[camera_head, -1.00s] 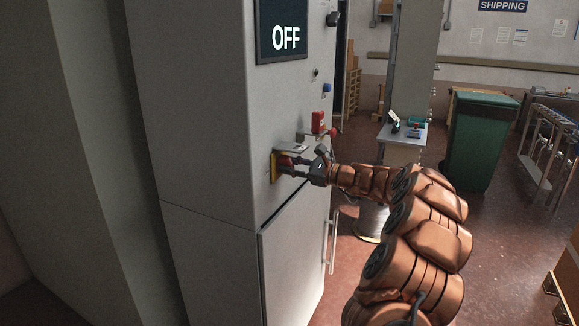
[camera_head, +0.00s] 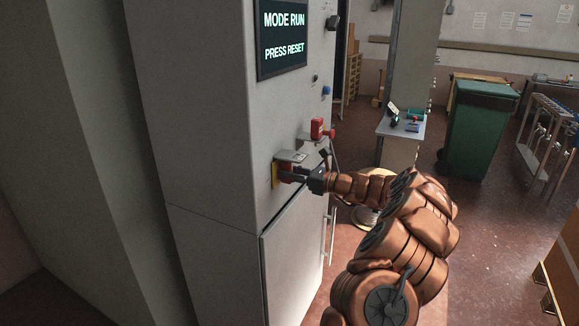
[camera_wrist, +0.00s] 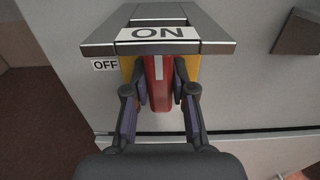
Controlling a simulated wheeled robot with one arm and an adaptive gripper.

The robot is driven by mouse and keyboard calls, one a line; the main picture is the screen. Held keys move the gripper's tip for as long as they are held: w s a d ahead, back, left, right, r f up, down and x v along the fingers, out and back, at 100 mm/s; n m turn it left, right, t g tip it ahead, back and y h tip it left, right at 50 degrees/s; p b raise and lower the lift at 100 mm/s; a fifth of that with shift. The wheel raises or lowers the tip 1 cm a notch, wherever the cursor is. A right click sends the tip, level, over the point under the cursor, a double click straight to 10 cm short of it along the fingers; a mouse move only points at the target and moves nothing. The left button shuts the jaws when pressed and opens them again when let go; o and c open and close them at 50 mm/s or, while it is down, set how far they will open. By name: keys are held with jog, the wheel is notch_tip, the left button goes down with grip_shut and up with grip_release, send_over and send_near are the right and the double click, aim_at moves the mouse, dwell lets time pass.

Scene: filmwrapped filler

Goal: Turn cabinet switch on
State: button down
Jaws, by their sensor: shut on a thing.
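The cabinet switch is a red handle on a yellow plate (camera_head: 275,175) on the front of the tall grey cabinet (camera_head: 205,150). In the wrist view the red handle (camera_wrist: 158,82) points straight down at the camera, a white stripe on it in line with the "ON" label (camera_wrist: 157,33). An "OFF" label (camera_wrist: 105,65) sits to its left. My gripper (camera_wrist: 160,90) is shut on the red handle, one finger on each side. The cabinet screen (camera_head: 284,37) reads "MODE RUN" and "PRESS RESET".
A grey ledge (camera_wrist: 205,47) juts out above the switch. A red device (camera_head: 319,128), a blue button (camera_head: 326,90) and a black knob (camera_head: 315,78) are farther along the cabinet front. A green bin (camera_head: 478,130) stands on the floor behind my arm.

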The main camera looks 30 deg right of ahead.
dwell(0.5)
jog(key=c, duration=1)
grip_release()
jog(key=shift+o, duration=0.2)
jog(key=shift+s+d, duration=0.1)
jog(key=v, duration=1.1)
jog(key=shift+s+d, duration=0.2)
jog(key=shift+s, duration=0.15)
